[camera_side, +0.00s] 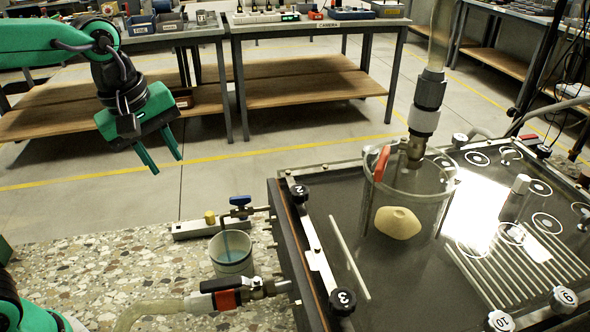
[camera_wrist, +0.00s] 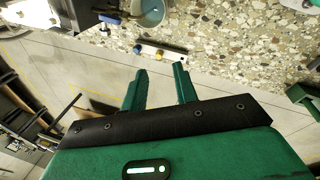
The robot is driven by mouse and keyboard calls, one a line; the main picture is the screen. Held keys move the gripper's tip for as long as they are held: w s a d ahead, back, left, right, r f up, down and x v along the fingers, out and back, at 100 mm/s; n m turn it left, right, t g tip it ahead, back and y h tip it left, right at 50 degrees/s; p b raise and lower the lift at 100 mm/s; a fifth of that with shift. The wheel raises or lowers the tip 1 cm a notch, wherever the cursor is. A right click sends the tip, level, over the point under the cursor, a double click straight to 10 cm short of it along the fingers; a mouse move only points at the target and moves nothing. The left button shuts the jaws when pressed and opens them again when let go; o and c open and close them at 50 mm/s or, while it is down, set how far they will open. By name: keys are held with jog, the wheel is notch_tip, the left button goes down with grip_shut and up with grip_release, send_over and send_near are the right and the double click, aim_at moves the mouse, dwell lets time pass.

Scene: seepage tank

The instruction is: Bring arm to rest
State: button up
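My gripper (camera_side: 164,159) hangs in the air at the upper left of the side view. Its two green fingers point down and stand apart with nothing between them. In the wrist view my gripper (camera_wrist: 158,84) shows the same two fingers apart and empty, over the floor. The arm reaches in from the left edge of the side view, clear of the tank (camera_side: 292,250).
The tank at the right holds a clear cylinder (camera_side: 447,190) with a beige lump (camera_side: 398,222) inside. Workbenches (camera_side: 310,82) stand behind. The floor below my gripper is clear.

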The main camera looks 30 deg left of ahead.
jog(key=s+a+f+m+t, duration=0.2)
jog(key=s+a+m, duration=0.4)
jog(key=m, duration=0.7)
jog(key=shift+s+a+f+m+t+y, duration=0.2)
jog(key=shift+s+f+m+t+y, duration=0.15)
jog(key=shift+s+f, duration=0.8)
